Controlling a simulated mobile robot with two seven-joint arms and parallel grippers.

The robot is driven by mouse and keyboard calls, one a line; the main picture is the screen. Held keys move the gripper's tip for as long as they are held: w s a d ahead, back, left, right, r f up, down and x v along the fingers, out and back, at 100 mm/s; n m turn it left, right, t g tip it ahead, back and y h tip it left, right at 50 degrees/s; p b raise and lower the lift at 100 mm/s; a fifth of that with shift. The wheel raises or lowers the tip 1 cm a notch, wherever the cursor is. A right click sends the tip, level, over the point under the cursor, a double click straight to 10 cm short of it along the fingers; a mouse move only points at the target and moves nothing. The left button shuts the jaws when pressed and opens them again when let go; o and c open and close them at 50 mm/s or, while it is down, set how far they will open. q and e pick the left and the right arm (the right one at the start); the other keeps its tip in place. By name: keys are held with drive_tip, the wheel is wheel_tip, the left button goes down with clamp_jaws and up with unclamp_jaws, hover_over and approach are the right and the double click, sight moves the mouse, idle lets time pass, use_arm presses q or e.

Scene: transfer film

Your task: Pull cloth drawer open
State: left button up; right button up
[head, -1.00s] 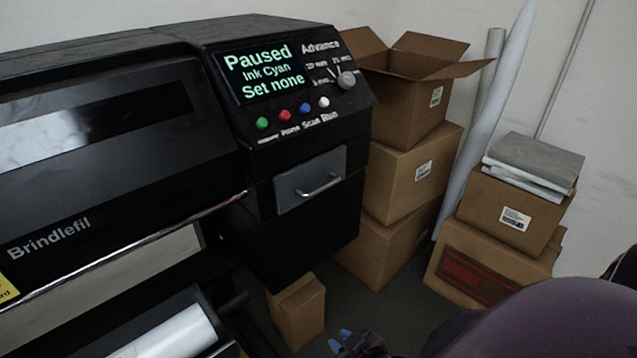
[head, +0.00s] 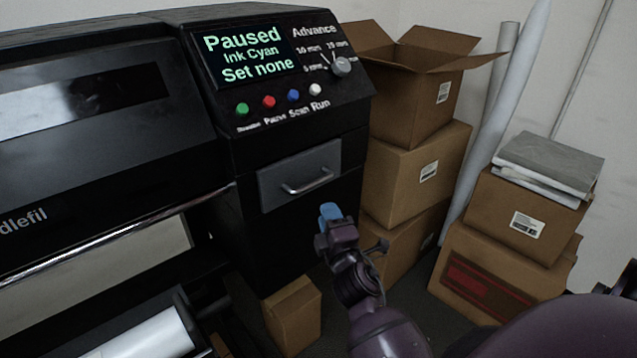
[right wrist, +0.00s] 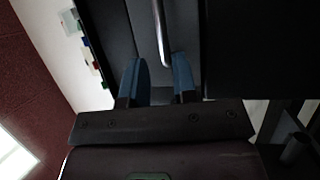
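The cloth drawer (head: 300,174) is a grey front panel with a metal bar handle (head: 308,183) on the black printer's side unit. Its front sits flush and looks closed. My right gripper (head: 331,213) is in front of the drawer, a little below and right of the handle. In the right wrist view its two blue fingers (right wrist: 160,80) are apart and empty. The handle (right wrist: 162,35) shows just beyond the fingertips, nearer the right finger, and I see a gap to the left finger. Whether a fingertip touches it is unclear. My left gripper is not in view.
The printer's control panel (head: 285,80) reads Paused, Ink Cyan, Set none. Stacked cardboard boxes (head: 418,175) stand right of the drawer, close to my right arm. A small box (head: 293,318) is on the floor below. A white roll (head: 150,335) is at lower left.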

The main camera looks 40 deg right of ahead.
sight(315, 181)
drive_tip(key=x, duration=1)
drive_tip(key=shift+w+d+p, duration=0.1)
drive_tip(key=shift+w+p, duration=0.25)
clamp_jaws()
